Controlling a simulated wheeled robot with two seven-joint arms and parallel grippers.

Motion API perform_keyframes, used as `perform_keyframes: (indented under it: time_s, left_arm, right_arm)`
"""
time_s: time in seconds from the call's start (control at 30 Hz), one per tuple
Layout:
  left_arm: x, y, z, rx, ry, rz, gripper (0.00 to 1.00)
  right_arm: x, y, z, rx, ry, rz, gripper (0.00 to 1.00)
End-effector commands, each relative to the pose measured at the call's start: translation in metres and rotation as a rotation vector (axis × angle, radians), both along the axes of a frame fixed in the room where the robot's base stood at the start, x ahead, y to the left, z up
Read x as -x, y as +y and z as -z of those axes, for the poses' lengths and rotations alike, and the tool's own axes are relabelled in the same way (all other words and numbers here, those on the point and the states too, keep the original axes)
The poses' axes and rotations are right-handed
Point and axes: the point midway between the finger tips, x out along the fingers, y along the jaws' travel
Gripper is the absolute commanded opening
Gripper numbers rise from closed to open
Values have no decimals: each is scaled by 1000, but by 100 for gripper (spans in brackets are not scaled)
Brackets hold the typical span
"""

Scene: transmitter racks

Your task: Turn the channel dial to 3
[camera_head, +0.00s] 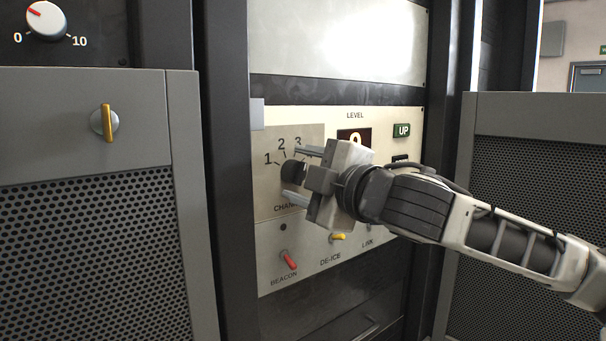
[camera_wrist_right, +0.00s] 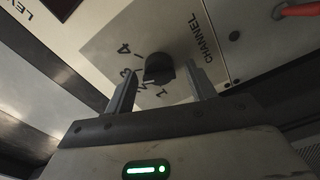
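The channel dial (camera_head: 291,171) is a round black knob on a cream panel, with numbers around it and CHANNEL lettered below. In the right wrist view the dial (camera_wrist_right: 158,68) shows just ahead of my fingers, with the numbers 1 to 4 printed beside it. In the right wrist view there are gaps between the knob and both fingers. The gripper partly hides the dial's right side and lettering. My left gripper is not in view.
Below the dial are a red BEACON switch (camera_head: 289,260) and a yellow DE-ICE switch (camera_head: 338,237). Perforated cabinet doors (camera_head: 92,250) stand on both sides.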

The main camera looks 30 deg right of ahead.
Motion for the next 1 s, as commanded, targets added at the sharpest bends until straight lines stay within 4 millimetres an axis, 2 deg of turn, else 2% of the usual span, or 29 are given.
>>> perform_keyframes:
  time_s: [0.23, 0.37, 0.67, 0.87, 1.0]
  left_arm:
    - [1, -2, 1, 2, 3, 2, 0]
    - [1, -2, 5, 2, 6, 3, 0]
    - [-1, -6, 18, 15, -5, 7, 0]
    - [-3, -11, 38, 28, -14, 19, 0]
    - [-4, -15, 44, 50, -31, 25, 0]
  right_arm:
    - [1, 0, 0, 0, 0, 0, 55]
    - [8, -1, 1, 3, -2, 1, 55]
    - [54, -5, 5, 8, -1, 4, 55]
    - [88, -9, 9, 6, -5, 7, 55]
    - [112, -10, 7, 6, -8, 7, 55]
